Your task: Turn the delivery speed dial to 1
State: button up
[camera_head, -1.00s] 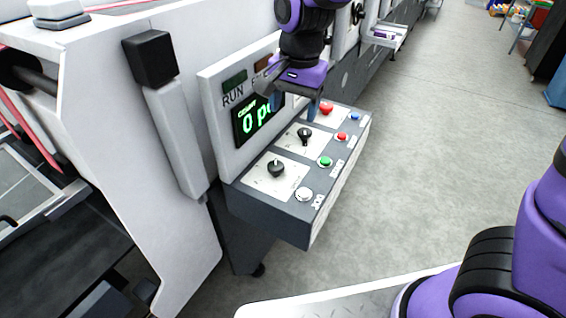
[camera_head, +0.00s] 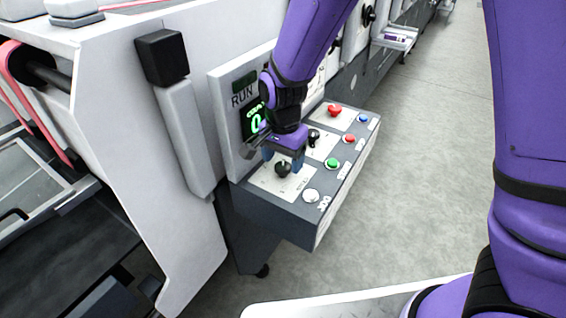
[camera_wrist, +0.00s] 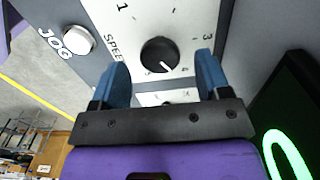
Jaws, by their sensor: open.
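The speed dial is a round black knob (camera_wrist: 158,54) on a pale plate with printed numbers in the wrist view; part of the word "SPEED" is readable beside it. Its white pointer mark aims to the lower right, away from the printed 1 (camera_wrist: 123,8) at the upper left. In the head view this knob (camera_head: 283,169) is the nearest one on the sloped control panel. My gripper (camera_wrist: 162,66) is open, with a blue finger on either side of the knob in the picture. In the head view my gripper (camera_head: 284,160) is just above it; contact cannot be told.
A white JOG button (camera_head: 311,195) and a green button (camera_head: 332,163) sit near the knob. A second black knob (camera_head: 314,136) and a red button (camera_head: 334,111) are farther along the panel. The lit display (camera_head: 256,122) stands behind, partly hidden by my arm.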

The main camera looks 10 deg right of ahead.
jog(key=shift+f, duration=0.9)
jog(key=c, duration=0.9)
